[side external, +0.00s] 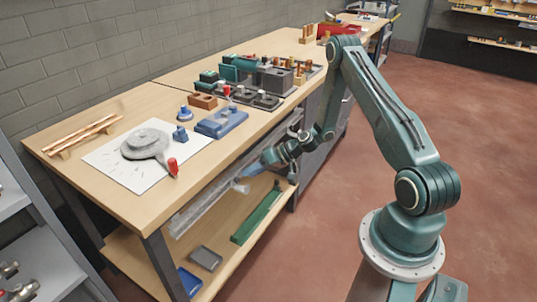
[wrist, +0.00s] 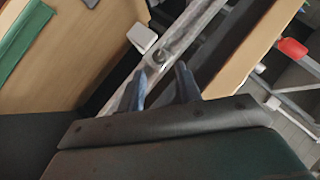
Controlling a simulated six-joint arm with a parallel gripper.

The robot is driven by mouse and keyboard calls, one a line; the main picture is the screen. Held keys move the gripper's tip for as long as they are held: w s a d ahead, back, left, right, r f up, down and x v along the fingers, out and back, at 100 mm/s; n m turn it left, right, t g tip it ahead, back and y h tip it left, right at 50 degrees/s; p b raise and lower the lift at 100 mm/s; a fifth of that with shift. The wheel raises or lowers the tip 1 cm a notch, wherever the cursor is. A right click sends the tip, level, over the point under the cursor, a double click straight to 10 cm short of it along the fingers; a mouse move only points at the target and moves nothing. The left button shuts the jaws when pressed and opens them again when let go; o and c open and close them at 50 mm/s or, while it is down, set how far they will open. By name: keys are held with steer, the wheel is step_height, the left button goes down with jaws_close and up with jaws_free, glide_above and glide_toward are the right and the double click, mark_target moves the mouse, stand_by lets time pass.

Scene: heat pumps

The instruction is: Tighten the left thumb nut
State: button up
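I cannot pick out the left thumb nut for certain. In the wrist view a small round grey knob (wrist: 161,58) sits on a long grey metal rail (wrist: 185,38), just beyond my fingertips. A pale block (wrist: 142,37) is beside it, to the left. My gripper (wrist: 162,80) has its two fingers apart, with nothing visible between them. In the side external view my gripper (side external: 239,181) is low at the bench's front side, below the tabletop, by the long grey rail (side external: 205,200). The fingertips are small and blurred there.
The wooden bench top (side external: 95,198) holds a grey round-bodied part (side external: 147,140) on a white sheet, a red-tipped handle (side external: 172,167), a blue fixture (side external: 222,122) and several dark fixtures behind. A green bar (side external: 257,216) lies on the lower shelf. The floor to the right is open.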

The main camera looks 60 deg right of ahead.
steer(key=shift+s+d+r, duration=0.1)
steer(key=shift+s+r, duration=0.1)
steer(key=shift+s, duration=0.05)
step_height(320, 180, up, 6)
steer(key=a+f+n+h, duration=0.4)
steer(key=f+h, duration=0.1)
steer(key=h, duration=0.2)
steer(key=shift+g, duration=0.3)
stand_by(1.4)
